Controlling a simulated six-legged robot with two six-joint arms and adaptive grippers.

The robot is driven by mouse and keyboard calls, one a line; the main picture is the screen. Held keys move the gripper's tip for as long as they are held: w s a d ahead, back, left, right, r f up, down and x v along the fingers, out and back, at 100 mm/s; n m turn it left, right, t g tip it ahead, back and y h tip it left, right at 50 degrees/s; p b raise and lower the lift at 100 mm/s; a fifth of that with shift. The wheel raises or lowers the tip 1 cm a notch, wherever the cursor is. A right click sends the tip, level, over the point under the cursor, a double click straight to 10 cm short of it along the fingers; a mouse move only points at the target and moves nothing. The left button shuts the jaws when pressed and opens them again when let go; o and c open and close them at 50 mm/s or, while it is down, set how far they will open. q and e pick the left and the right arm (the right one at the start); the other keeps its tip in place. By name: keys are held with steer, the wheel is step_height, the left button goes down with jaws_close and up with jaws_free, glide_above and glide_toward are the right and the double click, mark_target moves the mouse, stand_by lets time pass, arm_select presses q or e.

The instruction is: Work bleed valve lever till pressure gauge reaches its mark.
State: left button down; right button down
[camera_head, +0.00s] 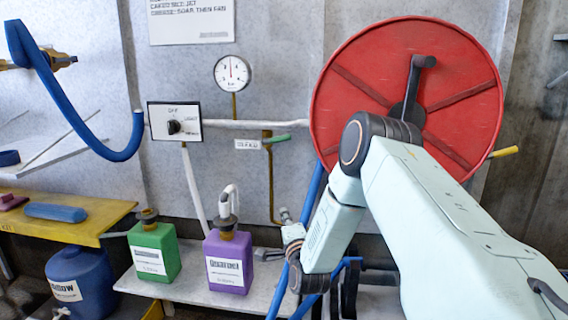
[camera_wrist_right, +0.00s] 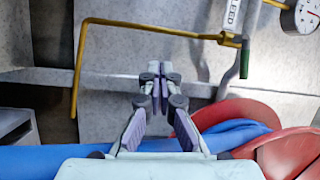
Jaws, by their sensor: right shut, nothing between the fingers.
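The bleed valve lever (camera_head: 277,138) has a green handle on a brass pipe below the grey pipe, beside a small white label (camera_head: 247,144). In the right wrist view the green lever (camera_wrist_right: 244,62) is right of the fingers, with the label (camera_wrist_right: 233,16) above it. The round white pressure gauge (camera_head: 232,73) is above; its needle points roughly up, but the exact reading is too small to tell. The gauge (camera_wrist_right: 306,14) is partly cut off in the wrist view. My right gripper (camera_head: 285,214) is below the lever, apart from it; its fingertips (camera_wrist_right: 153,72) are together and empty. My left gripper is out of view.
A large red hose reel (camera_head: 345,95) stands right of the lever, behind my right arm. A purple jug (camera_head: 229,262) and a green jug (camera_head: 154,255) stand on a low shelf. A switch box (camera_head: 175,121) is on the wall at left. The brass pipe (camera_wrist_right: 150,28) runs near the fingers.

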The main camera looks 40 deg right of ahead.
mark_target(278, 138)
steer(key=w+d+r+m+t+h+b, duration=0.1)
steer(key=w+d+r+m+h, duration=0.1)
steer(key=r+m, duration=0.5)
steer(key=w+d+r+m+h+b, duration=0.2)
steer(key=w+d+r+m+h, duration=0.1)
steer(key=r+m, duration=0.5)
steer(key=w+m+h, duration=0.1)
steer(key=m+h, duration=0.1)
steer(key=m, duration=0.1)
steer(key=shift+w+d+r+m+t, duration=0.2)
steer(key=shift+m+t, duration=0.2)
steer(key=shift+s+r+n+t+y+p, duration=0.1)
steer(key=shift+r+n+t+y+p, duration=0.1)
steer(key=shift+n+y, duration=0.35)
steer(key=shift+r+n+t+y+p, duration=0.1)
steer(key=shift+n+t+y+p, duration=0.15)
steer(key=shift+n, duration=0.5)
steer(key=shift+n+t+y+p, duration=0.3)
steer(key=shift+n+y, duration=0.2)
steer(key=shift+n, duration=0.2)
